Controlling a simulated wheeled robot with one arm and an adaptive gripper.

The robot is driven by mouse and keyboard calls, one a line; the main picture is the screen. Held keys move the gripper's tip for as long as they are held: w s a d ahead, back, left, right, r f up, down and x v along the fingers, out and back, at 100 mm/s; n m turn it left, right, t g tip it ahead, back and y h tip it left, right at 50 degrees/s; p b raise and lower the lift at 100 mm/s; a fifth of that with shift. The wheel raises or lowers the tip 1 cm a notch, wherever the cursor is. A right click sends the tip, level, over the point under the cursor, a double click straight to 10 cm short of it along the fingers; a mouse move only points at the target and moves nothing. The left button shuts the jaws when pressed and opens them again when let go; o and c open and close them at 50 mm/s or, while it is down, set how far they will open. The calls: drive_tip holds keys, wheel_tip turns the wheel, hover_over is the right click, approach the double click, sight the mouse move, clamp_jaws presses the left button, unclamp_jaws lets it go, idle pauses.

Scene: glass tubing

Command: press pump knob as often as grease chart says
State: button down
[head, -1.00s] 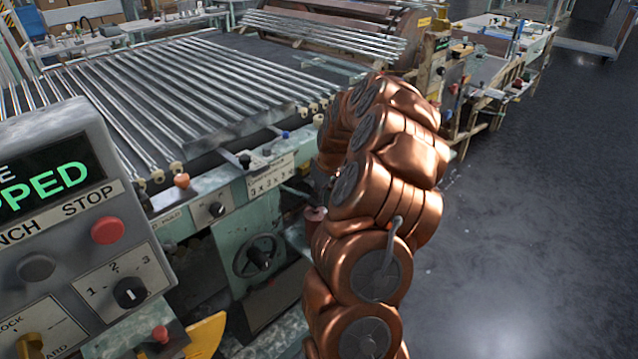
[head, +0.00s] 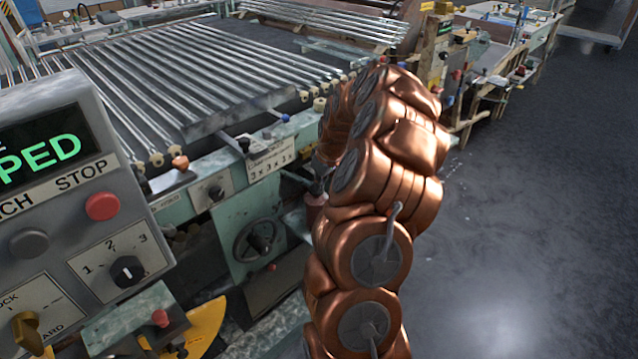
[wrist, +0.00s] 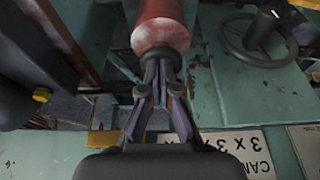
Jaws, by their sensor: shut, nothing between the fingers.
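A red, worn, rounded knob (wrist: 163,28) stands at the top of the wrist view; I take it to be the pump knob. In the head view its reddish body (head: 315,203) shows beside my copper arm, partly covered. My gripper (wrist: 160,72) is shut and empty, its fingertips at the knob's near end; I cannot tell whether they touch. In the head view my arm mostly hides the gripper. A white plate (head: 271,158) on the machine's front rail carries a row of 3s and crosses; its small lettering is hard to read. It shows upside down in the wrist view (wrist: 238,148).
A handwheel (head: 258,240) sits on the green machine panel, left of the knob. A grey control box (head: 75,190) with a red stop button (head: 102,206) fills the left. Glass tubes (head: 190,75) lie on the bed behind. The floor at right is clear.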

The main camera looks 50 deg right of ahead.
drive_tip(key=shift+f, duration=0.1)
drive_tip(key=shift+r, duration=0.3)
drive_tip(key=w+b+v, duration=0.1)
drive_tip(key=v, duration=1.2)
drive_tip(key=shift+r, duration=0.4)
drive_tip(key=shift+s+d, duration=0.1)
drive_tip(key=shift+w+r+b, duration=0.2)
drive_tip(key=shift+r+b, duration=0.8)
drive_tip(key=shift+b, duration=0.5)
